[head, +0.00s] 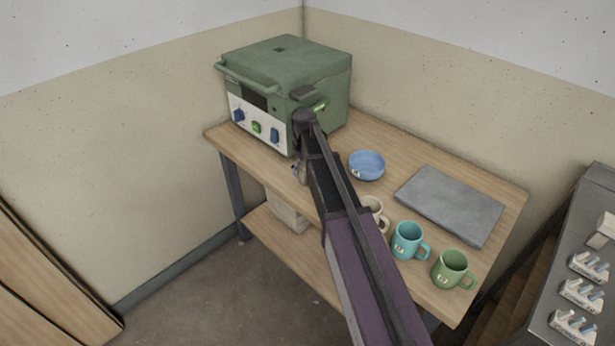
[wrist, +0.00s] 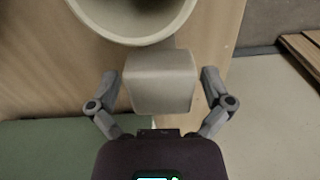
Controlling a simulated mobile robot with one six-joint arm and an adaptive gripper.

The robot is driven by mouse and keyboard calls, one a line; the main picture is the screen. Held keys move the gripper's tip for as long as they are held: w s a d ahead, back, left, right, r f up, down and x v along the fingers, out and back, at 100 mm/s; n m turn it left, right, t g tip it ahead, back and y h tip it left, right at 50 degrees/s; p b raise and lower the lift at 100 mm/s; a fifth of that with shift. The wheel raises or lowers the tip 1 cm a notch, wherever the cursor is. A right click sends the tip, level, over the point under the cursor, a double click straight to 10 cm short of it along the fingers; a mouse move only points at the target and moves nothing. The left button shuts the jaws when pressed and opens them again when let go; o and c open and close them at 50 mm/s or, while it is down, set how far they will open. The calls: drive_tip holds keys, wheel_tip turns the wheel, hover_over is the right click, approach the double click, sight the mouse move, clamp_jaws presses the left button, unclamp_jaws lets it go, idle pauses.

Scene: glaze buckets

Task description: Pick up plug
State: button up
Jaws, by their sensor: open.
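A pale beige block (wrist: 160,88), which may be the plug, lies between the two fingers of my gripper (wrist: 164,76) in the wrist view. The fingers stand apart, one on each side of it, with a narrow gap at each side. A larger cream round rim (wrist: 132,37), hollow and shaded inside, lies just beyond the block. I cannot tell whether the two are one piece. In the head view my arm hides most of this spot, at the table edge in front of the green kiln (head: 320,75).
The wooden table (head: 395,155) holds a blue bowl (head: 367,168), a grey slab (head: 450,204), a cream mug (head: 376,208), a teal mug (head: 406,240) and a green mug (head: 450,267). A grey panel (head: 556,290) with white fixtures stands at the right. A pale box (head: 287,212) sits on the lower shelf.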

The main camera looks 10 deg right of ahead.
idle(0.5)
drive_tip(key=c, duration=1.2)
